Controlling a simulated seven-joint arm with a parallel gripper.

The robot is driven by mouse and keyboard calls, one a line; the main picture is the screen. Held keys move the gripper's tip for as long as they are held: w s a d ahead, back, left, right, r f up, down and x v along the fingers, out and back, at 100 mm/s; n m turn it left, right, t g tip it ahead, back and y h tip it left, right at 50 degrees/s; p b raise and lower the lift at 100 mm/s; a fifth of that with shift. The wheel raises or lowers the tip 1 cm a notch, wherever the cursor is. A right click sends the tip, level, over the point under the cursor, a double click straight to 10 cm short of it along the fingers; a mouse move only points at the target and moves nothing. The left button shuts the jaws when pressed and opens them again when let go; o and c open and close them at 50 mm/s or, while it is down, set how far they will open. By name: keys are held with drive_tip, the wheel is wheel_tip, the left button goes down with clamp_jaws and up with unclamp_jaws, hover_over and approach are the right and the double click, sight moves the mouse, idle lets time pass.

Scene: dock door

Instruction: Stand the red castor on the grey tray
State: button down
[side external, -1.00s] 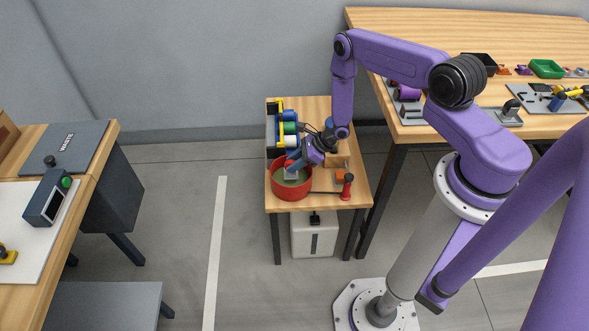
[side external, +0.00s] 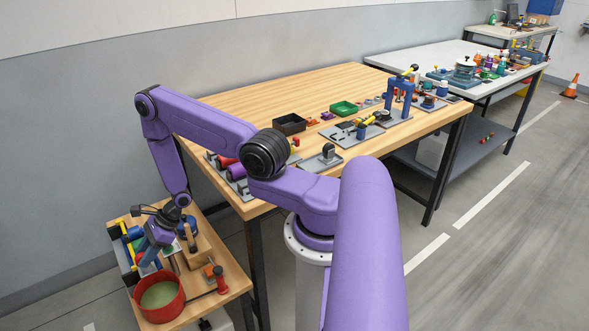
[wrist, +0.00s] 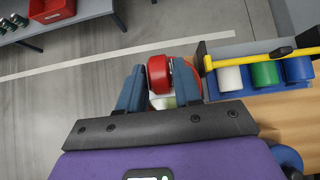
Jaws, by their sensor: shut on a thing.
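The red castor (wrist: 158,73) is between the two blue-grey fingers of my gripper (wrist: 158,88) in the wrist view, and the fingers are shut on it. Its lower part is partly hidden between the fingers. In the side external view my gripper (side external: 148,259) is over the far rim of the red round pot (side external: 160,298) on the small wooden table; the castor is too small there to make out clearly. Several grey plates or trays, one of them a grey plate (side external: 320,161), lie on the large wooden bench. I cannot tell which is the grey tray.
Beside the pot are a blue rack with coloured cylinders (wrist: 263,74), a yellow-handled hammer (wrist: 250,60), a wooden block (side external: 199,252) and a red-handled tool (side external: 220,280). A black bin (side external: 290,124) and a green bin (side external: 343,108) stand on the large bench, which has bare wood at the back.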

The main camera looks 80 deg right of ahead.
wheel_tip(320, 180, up, 34)
drive_tip(key=s+d+f+n+g, duration=0.3)
drive_tip(key=s+d+n+g, duration=0.3)
drive_tip(key=s+d+n, duration=0.3)
drive_tip(key=s+d+f+n+g, duration=0.3)
drive_tip(key=s+d+n+g, duration=0.35)
drive_tip(key=s, duration=0.55)
drive_tip(key=s+d+r+n+g+h, duration=0.1)
drive_tip(key=s+d+r+n+h, duration=0.15)
drive_tip(key=s+n, duration=0.4)
drive_tip(key=s+d+r+n+g+h, duration=0.15)
drive_tip(key=s+n+h, duration=0.25)
drive_tip(key=s, duration=0.5)
drive_tip(key=s+d+r+n+h, duration=0.1)
drive_tip(key=s+d+n+h, duration=0.2)
drive_tip(key=s+n, duration=0.3)
drive_tip(key=shift+h, duration=0.25)
drive_tip(key=d+f, duration=0.4)
drive_tip(key=f, duration=0.1)
drive_tip(key=d+f, duration=0.5)
drive_tip(key=w+d+f, duration=0.1)
drive_tip(key=d+f, duration=0.3)
drive_tip(key=shift+w+d+f, duration=0.1)
drive_tip(key=shift+d+f, duration=0.2)
drive_tip(key=shift+f, duration=1.6)
